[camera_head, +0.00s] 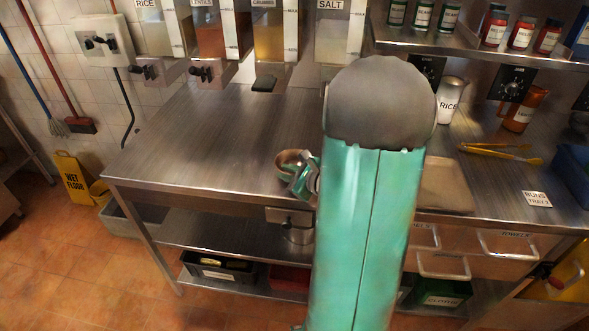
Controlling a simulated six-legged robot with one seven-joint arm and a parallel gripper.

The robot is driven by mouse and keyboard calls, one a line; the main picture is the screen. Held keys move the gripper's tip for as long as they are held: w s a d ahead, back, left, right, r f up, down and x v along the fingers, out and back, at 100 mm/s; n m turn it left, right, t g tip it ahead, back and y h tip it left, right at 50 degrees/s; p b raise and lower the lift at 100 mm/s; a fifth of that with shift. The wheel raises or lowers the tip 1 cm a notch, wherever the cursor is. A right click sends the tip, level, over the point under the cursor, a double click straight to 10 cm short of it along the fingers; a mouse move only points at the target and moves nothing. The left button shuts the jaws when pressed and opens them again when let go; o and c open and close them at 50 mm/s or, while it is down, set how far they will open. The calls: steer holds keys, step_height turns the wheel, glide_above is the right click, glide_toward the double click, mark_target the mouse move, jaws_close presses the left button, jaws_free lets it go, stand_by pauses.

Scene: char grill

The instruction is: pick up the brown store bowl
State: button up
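A small brown bowl (285,171) stands near the front edge of the steel counter, left of my arm. My gripper (301,177), teal and grey, is at the bowl's right side and covers part of it. The two overlap in the picture; I cannot tell whether they touch or whether the fingers are around the rim. My big teal arm link hides the rest of the gripper and the counter behind it.
The steel counter (200,140) is clear to the left. Dispensers (275,30) hang above it. A wet-floor sign (75,178) stands at left.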

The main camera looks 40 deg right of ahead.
jaws_close()
